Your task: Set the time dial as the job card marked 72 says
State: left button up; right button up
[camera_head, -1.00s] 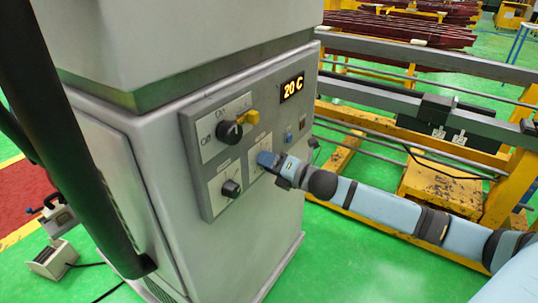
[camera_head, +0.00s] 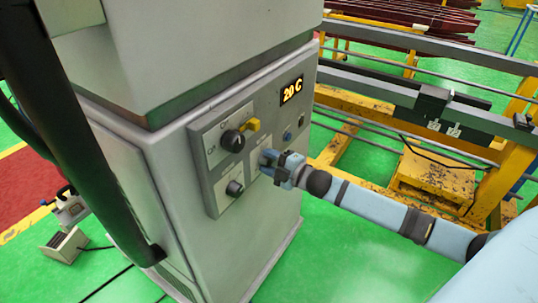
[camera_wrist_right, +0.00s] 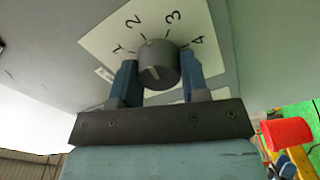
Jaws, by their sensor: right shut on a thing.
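The control panel (camera_head: 205,150) is on the front of a grey cabinet. My right gripper (camera_head: 270,160) is at its lower right part and hides the dial there in the head view. In the right wrist view, a round grey dial (camera_wrist_right: 157,66) sits between the two blue fingers of this gripper (camera_wrist_right: 155,80), which is shut on it. The numbers 1 to 4 are printed on a white plate (camera_wrist_right: 102,40) around the dial. A pale line marks the dial's face; I cannot tell its exact setting. My left gripper and the job card marked 72 are not seen.
A black knob with a yellow lever (camera_head: 234,140) is at the panel's upper left, and a small black knob (camera_head: 235,188) below it. A blue button (camera_head: 287,136) is to the right. Yellow-framed racks (camera_head: 440,185) stand beyond the cabinet.

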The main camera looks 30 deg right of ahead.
jog(key=m+p, duration=0.2)
jog(key=m, duration=0.1)
jog(key=shift+r, duration=0.25)
jog(key=m+p, duration=0.3)
jog(key=m, duration=0.2)
jog(key=shift+d, duration=0.1)
jog(key=m+p, duration=0.1)
jog(key=m, duration=0.3)
jog(key=shift+f+m+p, duration=0.15)
jog(key=shift+m+p, duration=0.55)
jog(key=shift+m, duration=1.5)
jog(key=o, duration=0.9)
